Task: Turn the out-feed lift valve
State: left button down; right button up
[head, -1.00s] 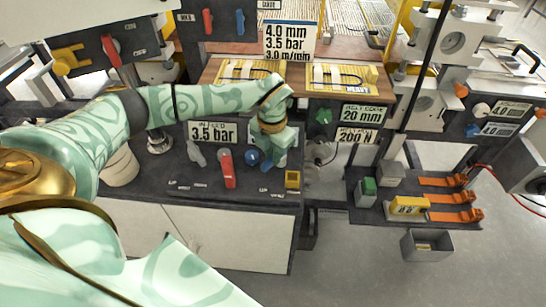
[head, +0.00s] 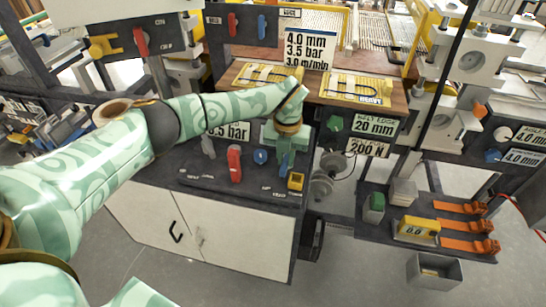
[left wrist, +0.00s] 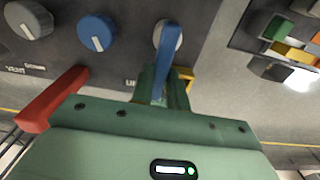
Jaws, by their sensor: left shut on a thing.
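In the head view the lever (head: 284,164) shows just below my left gripper (head: 287,152). My left gripper (left wrist: 165,88) is shut on the lever's handle, with the fingers on either side of it. The fingers hide the handle's end. My right gripper is not in view.
A yellow box (head: 296,181) sits close at the right. A side shelf (head: 375,229) holds blocks and orange clamps.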

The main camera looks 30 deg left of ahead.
aim_at(286, 160)
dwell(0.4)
pick_arm(q)
jog(key=c, duration=1.4)
grip_release()
jog(key=shift+o, duration=0.2)
notch_tip(286, 160, up, 16)
jog(key=p, duration=0.2)
jog(key=shift+r+p, duration=0.2)
jog(key=shift+p, duration=0.1)
